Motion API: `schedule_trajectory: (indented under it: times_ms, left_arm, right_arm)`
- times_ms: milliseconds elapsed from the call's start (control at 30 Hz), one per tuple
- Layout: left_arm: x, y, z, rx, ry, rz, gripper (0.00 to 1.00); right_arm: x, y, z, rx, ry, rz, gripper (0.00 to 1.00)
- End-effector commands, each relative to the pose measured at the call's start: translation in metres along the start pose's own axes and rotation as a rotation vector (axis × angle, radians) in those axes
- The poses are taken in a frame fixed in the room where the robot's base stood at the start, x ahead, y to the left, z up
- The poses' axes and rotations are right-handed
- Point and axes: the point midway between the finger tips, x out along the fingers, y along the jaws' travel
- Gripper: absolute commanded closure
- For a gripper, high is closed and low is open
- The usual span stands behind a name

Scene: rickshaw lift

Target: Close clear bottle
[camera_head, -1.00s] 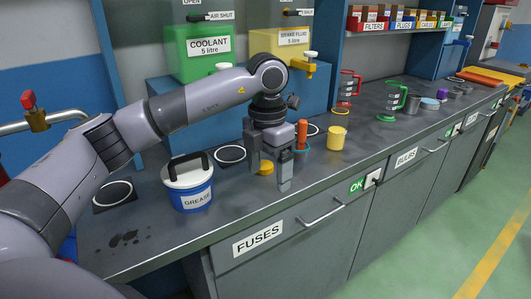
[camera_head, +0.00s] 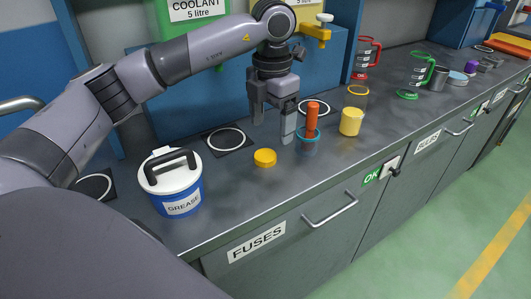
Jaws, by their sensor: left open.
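A clear jar with yellow contents (camera_head: 351,121) stands upright on the counter, right of centre. Its see-through upper part shows above the yellow, and I see no lid on it. A round yellow cap (camera_head: 265,157) lies flat on the counter to its left. My left gripper (camera_head: 274,128) is open, with its two fingers apart and nothing between them. It hangs above and behind the cap in the picture, left of the jar, touching neither. My right gripper is not in view.
A white-lidded grease bucket (camera_head: 172,185) stands at left. Green (camera_head: 416,75) and red-handled jugs (camera_head: 366,58) stand farther right. The counter front (camera_head: 255,205) is clear.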

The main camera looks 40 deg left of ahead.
Motion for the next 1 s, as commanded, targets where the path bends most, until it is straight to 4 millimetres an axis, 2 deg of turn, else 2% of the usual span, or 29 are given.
schedule_trajectory:
  times_ms: [133, 333, 633, 833, 1000]
  left_arm:
    - [0.003, 0.0, 0.0, 0.0, 0.001, 0.0, 0.18]
    - [0.02, 0.001, -0.002, 0.0, 0.001, -0.001, 0.18]
    - [0.023, 0.002, -0.003, 0.0, 0.001, 0.0, 0.18]
    - [0.05, 0.008, -0.015, -0.001, 0.004, 0.0, 0.18]
    - [0.069, 0.007, -0.014, 0.0, 0.001, 0.0, 0.18]
  right_arm:
    - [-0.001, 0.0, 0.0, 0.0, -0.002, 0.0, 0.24]
    - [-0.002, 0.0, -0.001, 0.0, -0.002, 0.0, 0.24]
    - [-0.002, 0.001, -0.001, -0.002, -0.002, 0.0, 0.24]
    - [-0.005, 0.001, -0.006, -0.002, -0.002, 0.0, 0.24]
    - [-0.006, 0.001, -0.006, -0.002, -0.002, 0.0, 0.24]
